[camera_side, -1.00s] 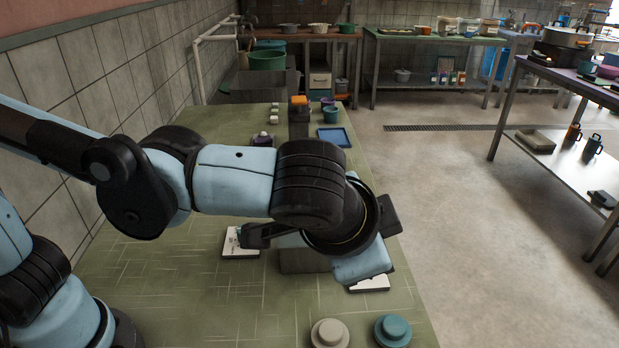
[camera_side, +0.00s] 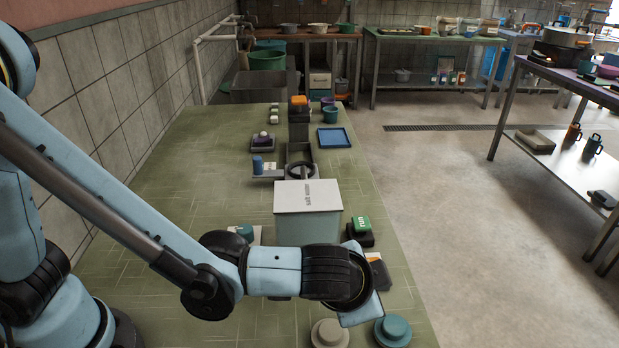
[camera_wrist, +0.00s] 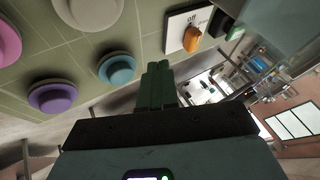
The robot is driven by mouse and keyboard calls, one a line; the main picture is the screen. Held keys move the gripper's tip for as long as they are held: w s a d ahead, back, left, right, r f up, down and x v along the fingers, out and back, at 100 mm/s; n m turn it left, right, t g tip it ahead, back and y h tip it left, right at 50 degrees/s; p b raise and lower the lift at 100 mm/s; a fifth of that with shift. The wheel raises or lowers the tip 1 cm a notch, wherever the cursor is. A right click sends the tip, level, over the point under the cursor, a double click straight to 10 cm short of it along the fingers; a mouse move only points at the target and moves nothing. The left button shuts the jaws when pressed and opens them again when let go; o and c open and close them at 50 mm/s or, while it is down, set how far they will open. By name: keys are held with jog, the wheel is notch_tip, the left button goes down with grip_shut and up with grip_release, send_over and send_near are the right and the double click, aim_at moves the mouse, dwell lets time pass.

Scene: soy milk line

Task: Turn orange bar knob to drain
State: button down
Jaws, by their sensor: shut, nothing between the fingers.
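The orange bar knob (camera_wrist: 193,38) sits on a white plate (camera_wrist: 178,24) marked "off", at the upper middle of the wrist view. A second label on the plate is only partly readable. In the side view only a small orange patch (camera_side: 374,259) shows there, mostly covered by my wrist. My gripper (camera_wrist: 159,68) is shut and empty, its green fingers together. In the wrist view its fingertips appear below and left of the knob, apart from it. In the side view the fingers are hidden behind my wrist.
A box (camera_side: 308,197) and a green button (camera_side: 361,225) on a black base stand behind the knob. The green table's far left is clear.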

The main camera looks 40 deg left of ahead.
jog(key=x, duration=0.5)
jog(key=shift+w+a+f, duration=0.15)
jog(key=shift+w+a, duration=0.9)
jog(key=shift+w, duration=0.05)
jog(key=shift+w+a, duration=0.4)
jog(key=shift+w, duration=0.05)
jog(key=shift+s+a, duration=0.15)
jog(key=shift+a, duration=1.2)
dwell(0.5)
